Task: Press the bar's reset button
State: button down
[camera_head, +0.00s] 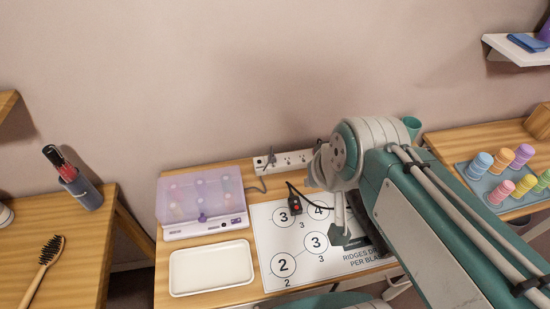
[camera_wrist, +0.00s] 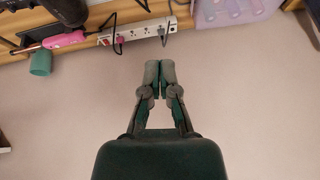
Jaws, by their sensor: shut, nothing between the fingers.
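The bar is a white power strip (camera_head: 285,160) along the back edge of the middle table, against the wall. In the wrist view the bar (camera_wrist: 140,31) runs across the top with several sockets, a pinkish plug (camera_wrist: 120,40) and a grey plug (camera_wrist: 163,40) in it. I cannot make out the reset button in either view. My gripper (camera_wrist: 160,72) is shut and empty. Its fingertips point toward the bar's grey-plug end in the wrist view, with a small gap in the picture. In the head view my arm covers the bar's right end and most of my gripper.
A lilac case (camera_head: 200,195) and a white tray (camera_head: 211,268) stand left of a numbered mat (camera_head: 283,243). A black piece with a red spot (camera_head: 296,204) lies on the mat. A pink-handled tool (camera_wrist: 65,40) and teal cup (camera_wrist: 41,63) are near the bar.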

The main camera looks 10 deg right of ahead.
jog(key=w+a+f+m+y, duration=0.1)
jog(key=w+a+m+y, duration=0.25)
jog(key=w, duration=0.45)
jog(key=m+t+y, duration=0.1)
jog(key=m+y, duration=0.1)
jog(key=m, duration=1.3)
send_over(261, 162)
notch_tip(261, 162, down, 15)
jog(key=shift+w+f+n, duration=0.15)
jog(key=shift+f+n, duration=0.05)
jog(key=shift+n, duration=0.05)
jog(key=shift+f, duration=4.4)
jog(key=shift+f, duration=0.1)
jog(key=shift+f, duration=0.35)
